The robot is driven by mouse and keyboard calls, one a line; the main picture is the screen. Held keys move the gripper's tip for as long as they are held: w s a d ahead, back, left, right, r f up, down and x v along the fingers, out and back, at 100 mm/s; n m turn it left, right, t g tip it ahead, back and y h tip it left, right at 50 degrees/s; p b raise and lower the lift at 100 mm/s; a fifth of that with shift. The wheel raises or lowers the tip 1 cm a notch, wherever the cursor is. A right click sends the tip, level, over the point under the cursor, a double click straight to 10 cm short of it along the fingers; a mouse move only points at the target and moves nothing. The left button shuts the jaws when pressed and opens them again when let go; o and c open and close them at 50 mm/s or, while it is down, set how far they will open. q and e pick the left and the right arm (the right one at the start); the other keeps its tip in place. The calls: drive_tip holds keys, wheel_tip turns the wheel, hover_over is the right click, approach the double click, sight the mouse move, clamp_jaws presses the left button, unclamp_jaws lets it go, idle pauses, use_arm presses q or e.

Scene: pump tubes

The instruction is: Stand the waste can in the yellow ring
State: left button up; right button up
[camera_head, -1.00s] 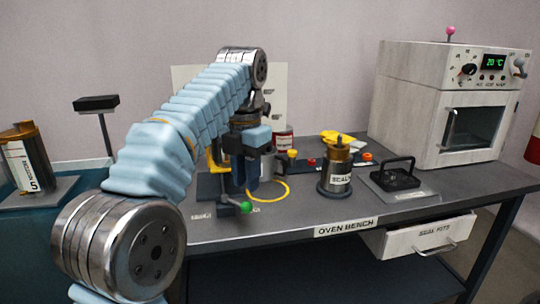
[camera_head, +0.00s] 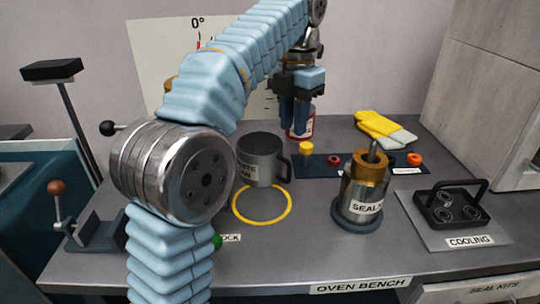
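The grey waste can (camera_head: 259,162), with its handle on the right, stands upright on the bench. Its base is at the far edge of the yellow ring (camera_head: 287,215), and most of the ring's inside shows bare in front of it. My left gripper (camera_head: 294,122) is above and behind the can, to its right, with its fingers pointing down. A narrow gap shows between the fingers, and nothing is seen held in it. The fingers cover part of a red-and-white container (camera_head: 307,127) farther back. My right gripper is not in view.
A brass-topped seal canister (camera_head: 362,190) stands right of the ring, with a cooling tray (camera_head: 450,208) beyond it. Yellow gloves (camera_head: 381,127) lie at the back. A lever clamp (camera_head: 92,232) is at the left. My arm covers the bench left of the ring.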

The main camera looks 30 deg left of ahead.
use_arm(q)
drive_tip(key=b, duration=0.1)
hover_over(289, 184)
drive_tip(key=f, duration=0.7)
drive_tip(key=shift+w+f, duration=0.3)
drive_tip(key=shift+w, duration=0.05)
wheel_tip(289, 184, down, 6)
drive_tip(key=shift+s+a+r+b, duration=0.1)
drive_tip(key=shift+a+r+b, duration=0.05)
drive_tip(key=shift+b, duration=0.35)
drive_tip(key=shift+c, duration=0.3)
clamp_jaws()
